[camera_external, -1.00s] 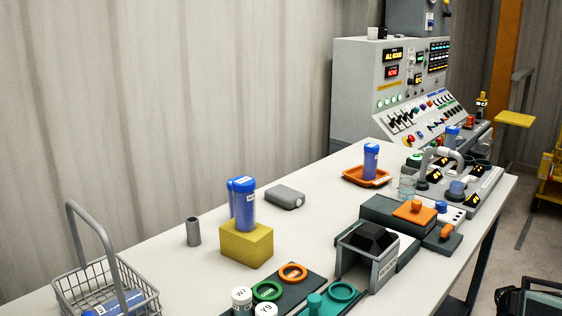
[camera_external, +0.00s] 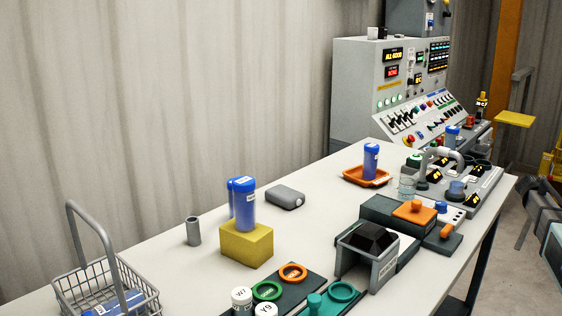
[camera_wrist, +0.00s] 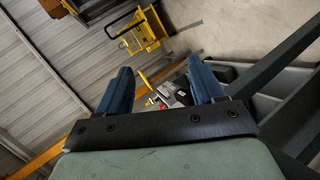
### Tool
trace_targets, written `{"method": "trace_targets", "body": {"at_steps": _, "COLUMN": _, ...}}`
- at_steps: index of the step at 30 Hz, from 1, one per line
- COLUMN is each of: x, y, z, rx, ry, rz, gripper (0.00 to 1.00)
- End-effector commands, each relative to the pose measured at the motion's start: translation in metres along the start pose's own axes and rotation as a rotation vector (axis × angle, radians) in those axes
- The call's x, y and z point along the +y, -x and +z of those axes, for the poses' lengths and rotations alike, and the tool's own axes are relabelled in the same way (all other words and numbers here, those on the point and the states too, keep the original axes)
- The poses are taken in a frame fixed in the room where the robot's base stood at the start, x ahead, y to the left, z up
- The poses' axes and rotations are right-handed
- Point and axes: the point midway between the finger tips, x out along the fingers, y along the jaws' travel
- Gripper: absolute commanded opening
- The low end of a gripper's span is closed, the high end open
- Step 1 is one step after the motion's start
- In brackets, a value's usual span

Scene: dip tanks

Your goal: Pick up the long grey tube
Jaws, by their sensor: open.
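A grey hollow tube (camera_external: 193,231) stands upright on the white table, left of the yellow block, in the external view. It is the only loose grey tube I can make out, and it looks fairly short from here. My gripper (camera_wrist: 160,88) shows in the wrist view with its two blue fingers apart and nothing between them. The wrist view faces the wall and floor and does not show the tube. In the external view my arm is at the right edge, off the table and far from the tube.
A yellow block (camera_external: 240,254) holding blue tubes (camera_external: 245,208) is right of the grey tube. A grey case (camera_external: 285,197) lies behind it. A wire basket (camera_external: 103,284) with a tall handle is front left. An orange tray (camera_external: 360,180) and tanks crowd the table's right side.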

Motion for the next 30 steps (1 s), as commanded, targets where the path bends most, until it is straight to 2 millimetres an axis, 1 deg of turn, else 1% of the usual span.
{"method": "trace_targets", "body": {"at_steps": 1, "x": 0.021, "y": 0.01, "z": -0.029, "rx": 0.038, "ry": 0.006, "rz": 0.038, "gripper": 0.67}}
{"method": "trace_targets", "body": {"at_steps": 2, "x": 0.032, "y": 0.017, "z": -0.044, "rx": 0.059, "ry": 0.01, "rz": 0.06, "gripper": 0.67}}
{"method": "trace_targets", "body": {"at_steps": 3, "x": 0.045, "y": 0.028, "z": -0.065, "rx": 0.088, "ry": 0.013, "rz": 0.086, "gripper": 0.67}}
{"method": "trace_targets", "body": {"at_steps": 5, "x": 0.062, "y": 0.048, "z": -0.098, "rx": 0.134, "ry": 0.014, "rz": 0.123, "gripper": 0.67}}
{"method": "trace_targets", "body": {"at_steps": 6, "x": 0.073, "y": 0.064, "z": -0.122, "rx": 0.167, "ry": 0.013, "rz": 0.144, "gripper": 0.67}}
{"method": "trace_targets", "body": {"at_steps": 8, "x": 0.084, "y": 0.09, "z": -0.158, "rx": 0.214, "ry": 0.006, "rz": 0.169, "gripper": 0.67}}
{"method": "trace_targets", "body": {"at_steps": 9, "x": 0.087, "y": 0.107, "z": -0.179, "rx": 0.243, "ry": 0.0, "rz": 0.178, "gripper": 0.67}}
{"method": "trace_targets", "body": {"at_steps": 11, "x": 0.091, "y": 0.132, "z": -0.208, "rx": 0.282, "ry": -0.013, "rz": 0.186, "gripper": 0.67}}
{"method": "trace_targets", "body": {"at_steps": 12, "x": 0.091, "y": 0.149, "z": -0.227, "rx": 0.306, "ry": -0.023, "rz": 0.186, "gripper": 0.67}}
{"method": "trace_targets", "body": {"at_steps": 13, "x": 0.09, "y": 0.162, "z": -0.24, "rx": 0.323, "ry": -0.031, "rz": 0.185, "gripper": 0.67}}
{"method": "trace_targets", "body": {"at_steps": 14, "x": 0.088, "y": 0.174, "z": -0.253, "rx": 0.34, "ry": -0.041, "rz": 0.181, "gripper": 0.67}}
{"method": "trace_targets", "body": {"at_steps": 15, "x": 0.085, "y": 0.191, "z": -0.269, "rx": 0.361, "ry": -0.053, "rz": 0.174, "gripper": 0.67}}
{"method": "trace_targets", "body": {"at_steps": 17, "x": 0.079, "y": 0.216, "z": -0.292, "rx": 0.388, "ry": -0.074, "rz": 0.157, "gripper": 0.67}}
{"method": "trace_targets", "body": {"at_steps": 18, "x": 0.072, "y": 0.233, "z": -0.306, "rx": 0.406, "ry": -0.088, "rz": 0.143, "gripper": 0.67}}
{"method": "trace_targets", "body": {"at_steps": 20, "x": 0.062, "y": 0.258, "z": -0.326, "rx": 0.428, "ry": -0.108, "rz": 0.118, "gripper": 0.67}}
{"method": "trace_targets", "body": {"at_steps": 21, "x": 0.055, "y": 0.275, "z": -0.339, "rx": 0.443, "ry": -0.124, "rz": 0.098, "gripper": 0.67}}
{"method": "trace_targets", "body": {"at_steps": 23, "x": 0.042, "y": 0.299, "z": -0.355, "rx": 0.46, "ry": -0.143, "rz": 0.067, "gripper": 0.67}}
{"method": "trace_targets", "body": {"at_steps": 24, "x": 0.032, "y": 0.315, "z": -0.366, "rx": 0.47, "ry": -0.157, "rz": 0.043, "gripper": 0.67}}
{"method": "trace_targets", "body": {"at_steps": 26, "x": 0.018, "y": 0.339, "z": -0.38, "rx": 0.483, "ry": -0.175, "rz": 0.006, "gripper": 0.67}}
{"method": "trace_targets", "body": {"at_steps": 27, "x": 0.008, "y": 0.355, "z": -0.389, "rx": 0.491, "ry": -0.186, "rz": -0.02, "gripper": 0.67}}
{"method": "trace_targets", "body": {"at_steps": 29, "x": -0.009, "y": 0.38, "z": -0.401, "rx": 0.5, "ry": -0.204, "rz": -0.062, "gripper": 0.67}}
{"method": "trace_targets", "body": {"at_steps": 30, "x": -0.02, "y": 0.397, "z": -0.409, "rx": 0.506, "ry": -0.214, "rz": -0.092, "gripper": 0.67}}
